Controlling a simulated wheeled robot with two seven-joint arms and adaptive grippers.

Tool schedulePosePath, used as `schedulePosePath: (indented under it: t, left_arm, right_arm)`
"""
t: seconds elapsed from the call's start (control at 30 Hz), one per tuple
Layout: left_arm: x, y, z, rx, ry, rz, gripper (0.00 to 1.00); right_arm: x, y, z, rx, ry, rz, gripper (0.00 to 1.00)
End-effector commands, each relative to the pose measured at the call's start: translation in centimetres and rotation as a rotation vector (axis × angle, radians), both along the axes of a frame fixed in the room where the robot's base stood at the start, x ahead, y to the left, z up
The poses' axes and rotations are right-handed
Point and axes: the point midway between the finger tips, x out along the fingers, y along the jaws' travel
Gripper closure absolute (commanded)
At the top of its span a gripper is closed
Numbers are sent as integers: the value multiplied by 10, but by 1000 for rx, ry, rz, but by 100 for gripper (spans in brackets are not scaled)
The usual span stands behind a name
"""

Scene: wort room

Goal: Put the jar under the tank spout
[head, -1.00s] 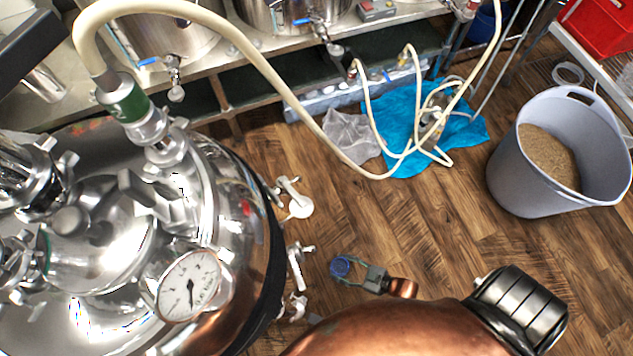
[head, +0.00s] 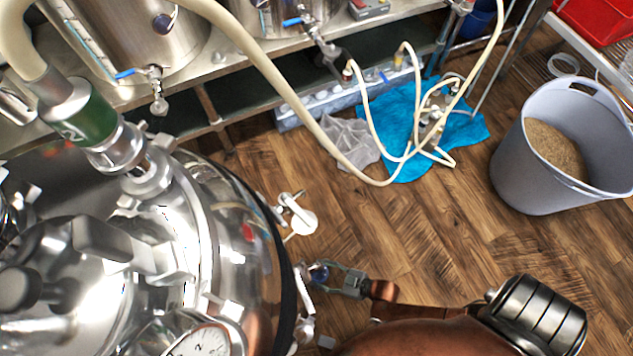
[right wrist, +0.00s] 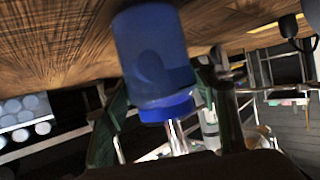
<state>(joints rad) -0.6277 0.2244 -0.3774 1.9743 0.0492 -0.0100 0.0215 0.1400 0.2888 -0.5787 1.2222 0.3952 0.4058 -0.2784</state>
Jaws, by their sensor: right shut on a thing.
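A small blue jar (head: 319,272) is in my right gripper (head: 326,276), close to the right side of the large shiny tank (head: 230,215). In the right wrist view the blue jar (right wrist: 152,62) stands between the two fingers, large in the picture. The gripper is shut on it. A metal valve spout (head: 297,214) sticks out from the tank's side, beyond the jar in the head view. More fittings (head: 305,308) on the tank's side are beside the jar. I cannot tell whether the jar touches them. My left gripper is not in view.
A grey bucket of grain (head: 540,185) stands on the wooden floor at the right. A pale hose (head: 300,115) runs from the tank top to a blue cloth (head: 405,140). A steel bench (head: 190,90) with kettles is behind.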

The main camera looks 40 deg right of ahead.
Motion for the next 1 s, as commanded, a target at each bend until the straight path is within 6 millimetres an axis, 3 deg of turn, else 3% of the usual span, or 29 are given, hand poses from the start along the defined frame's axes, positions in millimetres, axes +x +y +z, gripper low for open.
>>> schedulePosePath:
  t: [0.5,0.53,0.77,1.0]
  left_arm:
    - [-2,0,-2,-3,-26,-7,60]
    - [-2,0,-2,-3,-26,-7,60]
    - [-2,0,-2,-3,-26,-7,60]
    - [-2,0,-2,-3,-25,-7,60]
  right_arm:
    - [2,0,-6,0,-4,1,82]
    - [1,0,-6,0,-4,1,46]
    - [1,0,-6,0,-2,0,30]
    - [1,0,-6,0,-2,0,30]
